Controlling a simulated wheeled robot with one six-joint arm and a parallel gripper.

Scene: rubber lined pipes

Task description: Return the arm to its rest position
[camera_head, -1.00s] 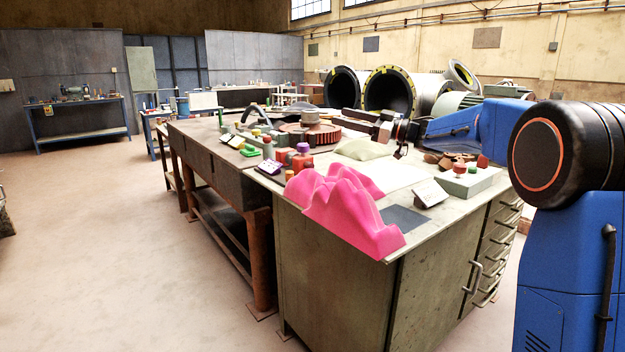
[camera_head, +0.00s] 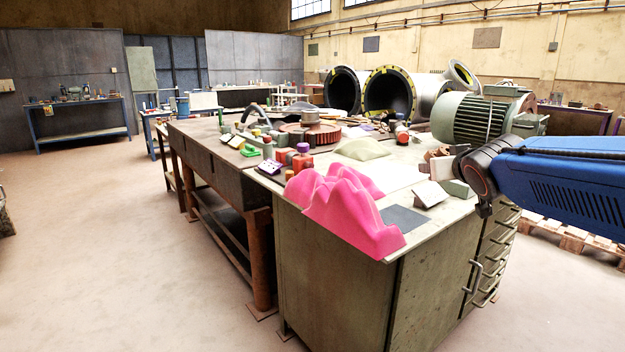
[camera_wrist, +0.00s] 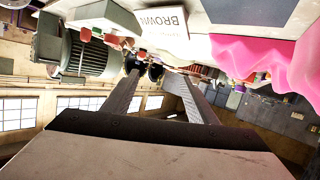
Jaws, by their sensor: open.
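My gripper (camera_wrist: 158,82) shows in the wrist view with its two long fingers apart and nothing between them. In the head view my blue arm (camera_head: 565,178) comes in from the right and ends in a dark wrist joint beside the workbench's right edge. The gripper's fingers are not clear there. The wrist view looks across the bench upside down.
The grey-green workbench (camera_head: 335,283) holds a pink wavy block (camera_head: 345,210), a white card (camera_head: 430,193) and a pale pillow-shaped piece (camera_head: 362,149). A green motor (camera_head: 475,118) stands behind my arm.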

